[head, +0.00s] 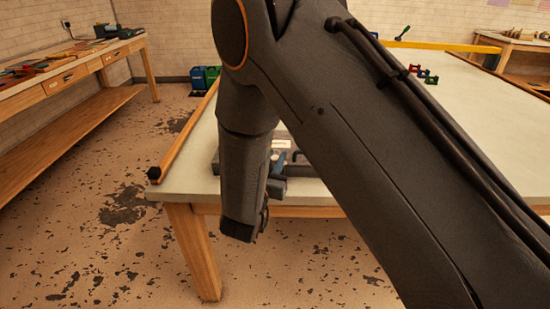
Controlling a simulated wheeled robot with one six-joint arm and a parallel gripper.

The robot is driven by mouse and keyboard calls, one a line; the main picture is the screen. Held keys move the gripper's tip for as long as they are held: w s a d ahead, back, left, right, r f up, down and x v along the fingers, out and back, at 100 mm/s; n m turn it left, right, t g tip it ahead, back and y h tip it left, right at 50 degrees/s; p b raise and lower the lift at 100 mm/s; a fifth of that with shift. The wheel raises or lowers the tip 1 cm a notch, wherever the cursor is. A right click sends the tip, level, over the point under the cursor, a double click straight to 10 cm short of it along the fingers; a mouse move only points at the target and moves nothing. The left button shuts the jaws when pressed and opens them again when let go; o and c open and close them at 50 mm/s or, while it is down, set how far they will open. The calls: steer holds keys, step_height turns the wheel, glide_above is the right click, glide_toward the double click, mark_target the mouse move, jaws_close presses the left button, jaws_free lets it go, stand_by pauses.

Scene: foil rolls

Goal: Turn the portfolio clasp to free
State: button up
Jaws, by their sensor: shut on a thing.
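A dark grey flat case (310,160), which looks like the portfolio, lies near the front left corner of the table. It has a pale label on top, and my arm covers much of it. My gripper (276,184) is at the case's front edge, just right of my hanging wrist and mostly hidden behind it. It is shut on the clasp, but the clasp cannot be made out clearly. A small blue part (278,163) shows beside the wrist at the case's front; I cannot tell what it belongs to. How far the clasp is turned is hidden.
The pale table (470,155) has a wooden strip (185,135) along its left edge. Small red, green and blue items (423,75) stand farther back. A tool-covered workbench (70,75) is at left. Blue and green containers (205,77) stand on the floor behind. The front left floor is clear.

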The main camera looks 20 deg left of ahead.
steer(key=m+h, duration=0.2)
steer(key=h, duration=0.2)
steer(key=shift+a+m+g, duration=0.15)
steer(key=shift+m+g, duration=0.15)
steer(key=shift+m, duration=0.1)
steer(key=shift+m+g+h+b, duration=0.2)
steer(key=shift+m+g+h, duration=0.45)
steer(key=shift+h, duration=0.5)
steer(key=shift+m+g+h+b, duration=0.2)
steer(key=shift+m+g+h, duration=0.15)
steer(key=shift+m+h, duration=0.65)
steer(key=shift+h, duration=0.45)
steer(key=shift+w+d, duration=0.1)
steer(key=shift+d, duration=0.1)
steer(key=o, duration=1)
steer(key=b+v, duration=0.1)
steer(key=v, duration=0.6)
steer(key=shift+s+a+r+b, duration=0.1)
steer(key=shift+s+a+b, duration=0.1)
steer(key=shift+s+b, duration=0.15)
